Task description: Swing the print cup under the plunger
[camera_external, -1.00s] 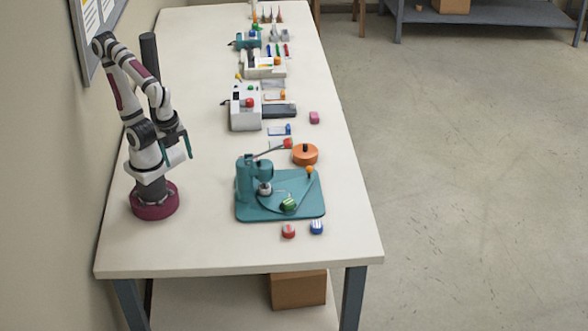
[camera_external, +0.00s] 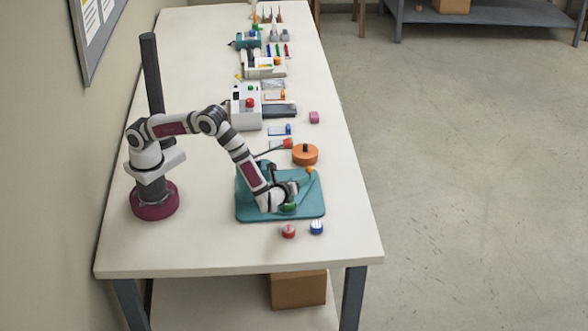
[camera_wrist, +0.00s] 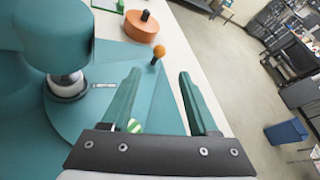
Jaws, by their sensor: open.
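The teal press (camera_external: 245,212) stands on the table, with a swing plate (camera_wrist: 155,95) on its base. An orange ball knob (camera_wrist: 159,52) stands at the plate's far corner; it also shows in the external view (camera_external: 309,169). The grey-white plunger (camera_wrist: 67,85) is under the press head, left of my gripper. A green-and-white striped piece (camera_wrist: 135,126), seemingly in the print cup, is partly hidden by my left finger; its green edge shows in the external view (camera_external: 288,208). My gripper (camera_wrist: 160,75) is open above the plate, its fingers pointing toward the knob, with nothing visibly held.
An orange round container (camera_external: 305,155) with a dark knob stands behind the press. A red piece (camera_external: 288,231) and a blue piece (camera_external: 317,227) lie in front. The press's red-tipped lever (camera_external: 287,144) sticks out behind. The table's front left is clear.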

